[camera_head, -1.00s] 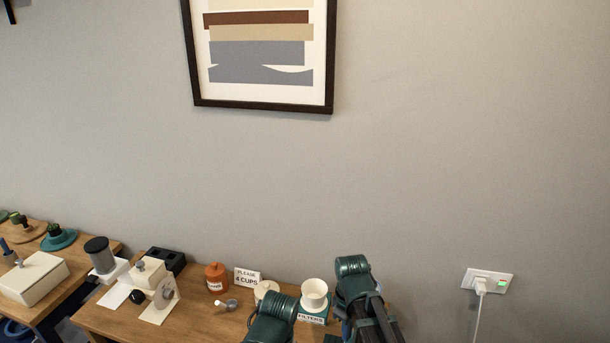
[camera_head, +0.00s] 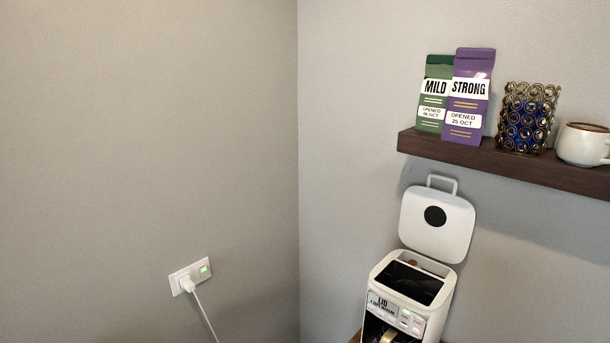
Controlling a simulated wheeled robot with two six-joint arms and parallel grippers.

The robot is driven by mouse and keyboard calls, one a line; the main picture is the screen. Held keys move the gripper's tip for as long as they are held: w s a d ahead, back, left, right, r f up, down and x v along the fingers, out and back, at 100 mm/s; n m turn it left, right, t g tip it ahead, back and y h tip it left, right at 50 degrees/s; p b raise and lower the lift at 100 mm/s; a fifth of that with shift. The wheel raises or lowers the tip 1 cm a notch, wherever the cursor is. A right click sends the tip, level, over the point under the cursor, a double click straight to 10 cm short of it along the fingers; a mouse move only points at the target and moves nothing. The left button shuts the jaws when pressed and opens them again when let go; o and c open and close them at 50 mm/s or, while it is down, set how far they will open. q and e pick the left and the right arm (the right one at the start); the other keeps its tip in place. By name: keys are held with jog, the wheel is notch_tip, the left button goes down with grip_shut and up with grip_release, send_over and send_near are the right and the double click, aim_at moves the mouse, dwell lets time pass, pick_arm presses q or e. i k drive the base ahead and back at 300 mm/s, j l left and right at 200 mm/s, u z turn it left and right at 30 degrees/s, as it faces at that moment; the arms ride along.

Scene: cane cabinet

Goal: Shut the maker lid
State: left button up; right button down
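The white maker (camera_head: 416,295) stands at the lower right, on a wooden surface of which only a sliver shows. Its lid (camera_head: 437,222) is open and stands upright at the back, leaning near the wall, with a black disc on its inner face and a handle loop (camera_head: 442,183) on top. The opening under it is dark. The maker's front has a label, small buttons and a recess; its lower part is cut off by the picture's edge. Neither of my grippers is in view.
A dark wooden shelf (camera_head: 507,168) juts from the right wall above and right of the lid. It holds a green MILD bag (camera_head: 433,95), a purple STRONG bag (camera_head: 467,98), a wire basket (camera_head: 526,118) and a white mug (camera_head: 584,144). A plugged socket (camera_head: 190,278) is on the left wall.

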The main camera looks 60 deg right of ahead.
aim_at(437, 224)
jog(key=j+z, duration=0.1)
jog(key=z, duration=2.9)
